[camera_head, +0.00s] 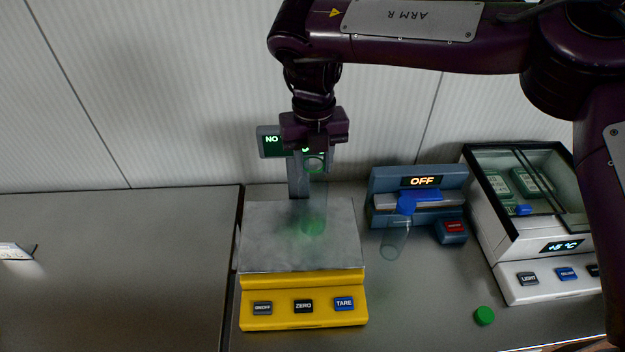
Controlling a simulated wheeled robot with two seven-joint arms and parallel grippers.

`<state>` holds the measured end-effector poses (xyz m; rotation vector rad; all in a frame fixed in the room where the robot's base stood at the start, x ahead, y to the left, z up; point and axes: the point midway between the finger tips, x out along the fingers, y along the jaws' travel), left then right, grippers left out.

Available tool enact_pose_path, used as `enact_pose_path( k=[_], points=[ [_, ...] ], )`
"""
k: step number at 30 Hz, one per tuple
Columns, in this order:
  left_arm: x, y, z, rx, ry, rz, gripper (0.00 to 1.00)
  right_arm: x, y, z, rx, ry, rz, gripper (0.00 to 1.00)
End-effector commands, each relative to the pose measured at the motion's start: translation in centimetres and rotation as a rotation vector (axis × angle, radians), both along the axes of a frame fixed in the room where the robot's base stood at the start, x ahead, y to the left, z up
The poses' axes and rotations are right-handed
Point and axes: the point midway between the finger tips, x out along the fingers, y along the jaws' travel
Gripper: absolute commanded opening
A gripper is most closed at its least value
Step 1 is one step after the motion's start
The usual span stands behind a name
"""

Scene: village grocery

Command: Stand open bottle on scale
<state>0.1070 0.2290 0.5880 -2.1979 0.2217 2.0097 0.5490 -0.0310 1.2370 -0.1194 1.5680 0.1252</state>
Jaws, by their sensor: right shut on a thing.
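My right gripper (315,155) is above the scale and shut on the neck of a clear, faintly green bottle (312,200). The bottle hangs upright over the metal plate, with green at its bottom; I cannot tell whether it touches the plate. No cap shows on it, though the gripper hides part of its top. The yellow scale (252,280) has a bare grey plate and a display on a post, partly hidden by the gripper. A green cap (484,316) lies on the counter at the right. My left gripper is out of view.
Right of the scale, a clear blue-capped bottle (395,236) is by a blue device (382,184) reading OFF. A white glass-topped cooler (500,215) is at the far right. The left counter (110,260) is mostly clear. A wall stands behind.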

Motion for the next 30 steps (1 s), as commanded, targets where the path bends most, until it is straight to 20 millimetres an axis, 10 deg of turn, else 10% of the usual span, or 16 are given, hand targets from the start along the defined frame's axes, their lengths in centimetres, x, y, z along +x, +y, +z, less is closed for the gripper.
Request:
enact_pose_path(
  k=[15, 26, 27, 30],
  points=[
    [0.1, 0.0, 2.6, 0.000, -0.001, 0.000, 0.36, -0.1, 0.0, -5.8, 0.001, 0.001, 0.000, 0.05],
    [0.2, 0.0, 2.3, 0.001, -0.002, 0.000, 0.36, 0.0, 0.0, -6.4, 0.001, 0.000, 0.000, 0.05],
    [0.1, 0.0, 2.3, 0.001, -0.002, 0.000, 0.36, 0.0, 0.0, -6.5, 0.001, -0.001, 0.000, 0.39],
    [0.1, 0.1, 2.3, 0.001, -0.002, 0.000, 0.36, 0.0, 0.0, -6.4, 0.001, -0.001, 0.000, 0.52]
  ],
)
